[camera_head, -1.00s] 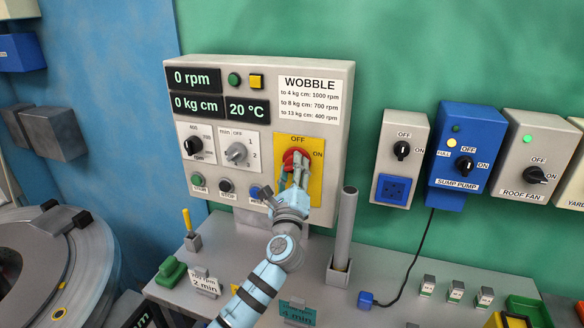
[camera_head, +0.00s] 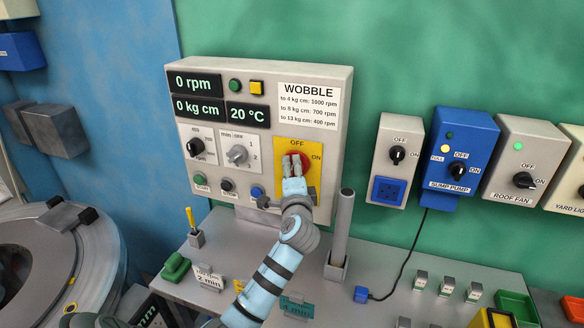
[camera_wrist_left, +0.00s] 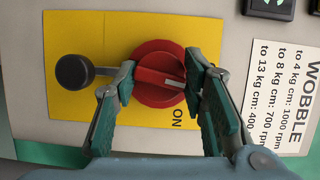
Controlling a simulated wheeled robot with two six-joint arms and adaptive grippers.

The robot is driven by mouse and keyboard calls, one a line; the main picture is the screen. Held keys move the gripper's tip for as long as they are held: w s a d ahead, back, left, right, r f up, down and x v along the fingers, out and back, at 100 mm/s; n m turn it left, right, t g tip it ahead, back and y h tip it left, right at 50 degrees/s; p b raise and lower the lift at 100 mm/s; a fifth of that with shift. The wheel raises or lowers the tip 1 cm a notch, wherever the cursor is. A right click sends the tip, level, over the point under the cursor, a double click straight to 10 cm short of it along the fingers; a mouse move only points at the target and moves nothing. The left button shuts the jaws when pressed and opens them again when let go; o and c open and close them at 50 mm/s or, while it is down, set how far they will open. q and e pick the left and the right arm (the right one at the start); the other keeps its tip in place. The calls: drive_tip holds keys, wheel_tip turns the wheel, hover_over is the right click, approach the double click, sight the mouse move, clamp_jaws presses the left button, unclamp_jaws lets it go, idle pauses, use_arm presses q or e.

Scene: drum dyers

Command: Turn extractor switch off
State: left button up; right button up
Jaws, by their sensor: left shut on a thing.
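The red rotary switch (camera_head: 301,161) sits on a yellow plate (camera_head: 285,149) on the grey WOBBLE panel, with OFF above it and ON to its right. No label reading "extractor" shows. My left gripper (camera_head: 295,166) faces the panel and is shut on this red switch. In the left wrist view, its fingers (camera_wrist_left: 160,82) lie on either side of the red switch (camera_wrist_left: 155,95). The white mark on the switch points right in that view, away from the ON label below it and roughly toward the OFF side; a finger covers that side. My right gripper is not in view.
A black ball on a grey bar (camera_wrist_left: 76,72) is beside the switch in the wrist view. An upright grey tube (camera_head: 341,230) stands right of my arm. Sump pump (camera_head: 463,150) and roof fan (camera_head: 523,160) boxes hang further right.

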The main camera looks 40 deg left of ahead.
use_arm(q)
drive_tip(key=shift+n+h, duration=0.4)
drive_tip(key=shift+n, duration=0.5)
drive_tip(key=o, duration=1.2)
drive_tip(key=shift+c, duration=0.2)
drive_tip(key=v, duration=1.2)
drive_tip(key=shift+r, duration=0.1)
